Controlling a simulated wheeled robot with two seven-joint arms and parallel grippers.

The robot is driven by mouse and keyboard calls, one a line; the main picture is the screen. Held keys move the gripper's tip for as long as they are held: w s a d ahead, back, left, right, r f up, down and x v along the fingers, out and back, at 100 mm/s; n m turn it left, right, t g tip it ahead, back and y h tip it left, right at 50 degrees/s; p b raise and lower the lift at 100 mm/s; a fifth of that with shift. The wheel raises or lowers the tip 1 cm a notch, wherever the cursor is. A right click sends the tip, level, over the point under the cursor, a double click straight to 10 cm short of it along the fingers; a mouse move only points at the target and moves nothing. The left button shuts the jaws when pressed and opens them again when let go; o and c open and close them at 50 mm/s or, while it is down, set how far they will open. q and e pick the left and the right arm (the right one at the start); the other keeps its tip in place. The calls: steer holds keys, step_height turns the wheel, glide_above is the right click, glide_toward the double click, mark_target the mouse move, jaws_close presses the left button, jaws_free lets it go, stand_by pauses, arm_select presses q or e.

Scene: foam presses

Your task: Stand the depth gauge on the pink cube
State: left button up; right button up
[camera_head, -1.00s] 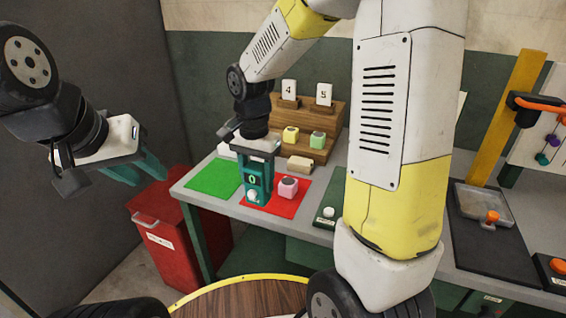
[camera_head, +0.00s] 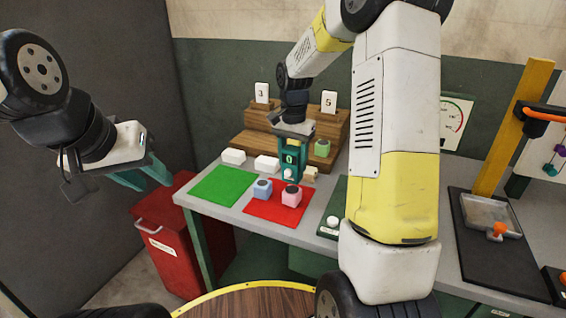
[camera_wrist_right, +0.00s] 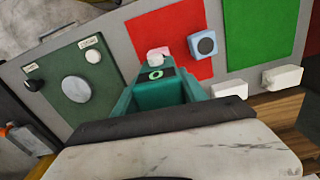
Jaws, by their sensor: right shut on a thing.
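The depth gauge (camera_head: 289,160) is a small dark unit with a green ring on its display and a white rounded foot below. My right gripper (camera_head: 291,166) is shut on it and holds it upright, apart from the cubes. In the right wrist view, the gauge (camera_wrist_right: 155,75) sits between the teal fingers. The pink cube (camera_head: 291,196) stands on the red mat, in front of and below the gauge. In the right wrist view, the gauge partly hides the pink cube (camera_wrist_right: 158,52). My left gripper (camera_head: 148,177) is open and empty, left of the table.
A blue cube (camera_head: 263,189) stands beside the pink cube on the red mat (camera_head: 276,212). The green mat (camera_head: 224,186) is bare. White blocks (camera_head: 266,163), a tan block (camera_head: 311,173) and a wooden stand (camera_head: 253,141) with a green cube (camera_head: 322,148) lie behind.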

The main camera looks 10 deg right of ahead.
mark_target(292, 171)
steer(key=shift+f, duration=1.8)
steer(key=shift+f, duration=0.15)
steer(key=o, duration=1.5)
steer(key=shift+o, duration=0.2)
